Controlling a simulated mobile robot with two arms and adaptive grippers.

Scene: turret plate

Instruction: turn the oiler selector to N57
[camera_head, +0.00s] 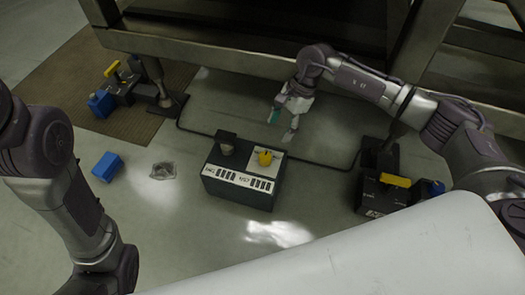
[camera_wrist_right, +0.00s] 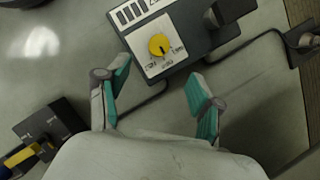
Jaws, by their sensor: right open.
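The yellow selector knob (camera_head: 264,157) sits on a white plate on top of a dark box (camera_head: 238,194) on the floor. In the right wrist view the knob (camera_wrist_right: 158,44) is at upper middle, with small labels around its near side that I cannot read surely. A dark mark on the knob points toward those labels. My right gripper (camera_head: 281,126) is open and empty, above and behind the box, apart from the knob. In its wrist view its two teal-padded fingers (camera_wrist_right: 159,72) are spread wide below the knob. My left gripper is out of view.
A dark post (camera_head: 227,147) stands on the box beside the plate. A black cable runs behind the box between two dark units with yellow handles (camera_head: 113,69) (camera_head: 396,181). A blue block (camera_head: 106,167) lies at left. A metal frame (camera_head: 250,60) stands behind.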

